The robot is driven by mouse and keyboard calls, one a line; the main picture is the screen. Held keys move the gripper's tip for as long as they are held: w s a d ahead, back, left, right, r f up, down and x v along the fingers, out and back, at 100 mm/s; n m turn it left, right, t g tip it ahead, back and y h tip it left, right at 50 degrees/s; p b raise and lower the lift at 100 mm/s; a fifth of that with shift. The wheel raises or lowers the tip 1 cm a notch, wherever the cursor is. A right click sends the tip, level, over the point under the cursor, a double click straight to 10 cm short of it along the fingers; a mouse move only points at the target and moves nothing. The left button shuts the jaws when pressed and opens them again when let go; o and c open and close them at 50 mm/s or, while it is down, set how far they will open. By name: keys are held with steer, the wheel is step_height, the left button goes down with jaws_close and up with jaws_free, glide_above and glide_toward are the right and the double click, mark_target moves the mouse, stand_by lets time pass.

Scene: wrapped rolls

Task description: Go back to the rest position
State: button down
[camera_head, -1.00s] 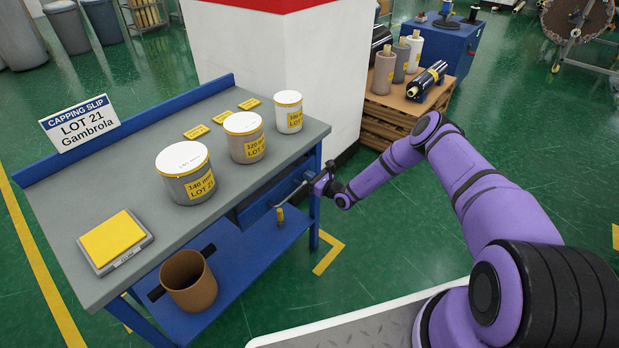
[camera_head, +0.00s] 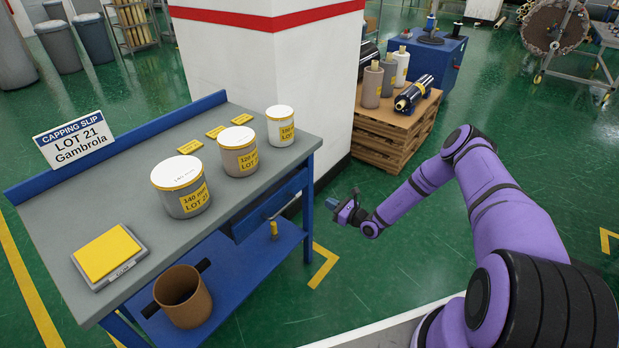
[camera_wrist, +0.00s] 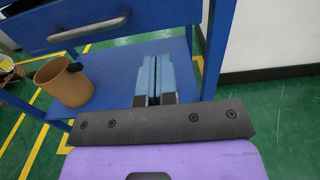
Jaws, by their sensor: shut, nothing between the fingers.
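My gripper (camera_head: 336,204) is at the end of my purple arm, out in the open to the right of the blue workbench (camera_head: 232,103) and apart from it. In the wrist view my gripper (camera_wrist: 155,78) has its blue fingers together, with nothing between them. My fingers do not touch the handle.
Three lidded, labelled tubs, one of them a large one (camera_head: 181,190), stand on the bench beside a yellow-topped device (camera_head: 107,255). A brown bin (camera_head: 184,297) sits on the lower shelf. A white pillar (camera_head: 270,70) and a pallet with rolls (camera_head: 385,130) stand behind. Green floor around my arm is clear.

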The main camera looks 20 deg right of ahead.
steer(key=a+r+n+g+y, duration=0.2)
steer(key=r+n+g, duration=0.3)
steer(key=r, duration=0.6)
steer(key=a+r+n+g+y, duration=0.25)
steer(key=r+n, duration=0.35)
steer(key=r, duration=0.5)
steer(key=s+a+r+n+g+h, duration=0.25)
steer(key=s+r+n, duration=0.25)
steer(key=r, duration=0.4)
steer(key=s+a+r+n+g+h, duration=0.1)
steer(key=s+r+n+g, duration=0.35)
steer(key=r, duration=0.55)
steer(key=s+d+r+n+h, duration=0.1)
steer(key=s+r+n+h, duration=0.5)
steer(key=s+r, duration=1.1)
steer(key=s+d+r+n+t+h, duration=0.1)
steer(key=s+d+r+t+h, duration=0.1)
steer(key=s, duration=0.7)
steer(key=s+d+r+n+t+h, duration=0.1)
steer(key=s+d+t+h, duration=0.2)
steer(key=s, duration=0.6)
steer(key=shift+d+r+h, duration=0.3)
steer(key=shift+d+r, duration=0.1)
steer(key=shift+d, duration=0.15)
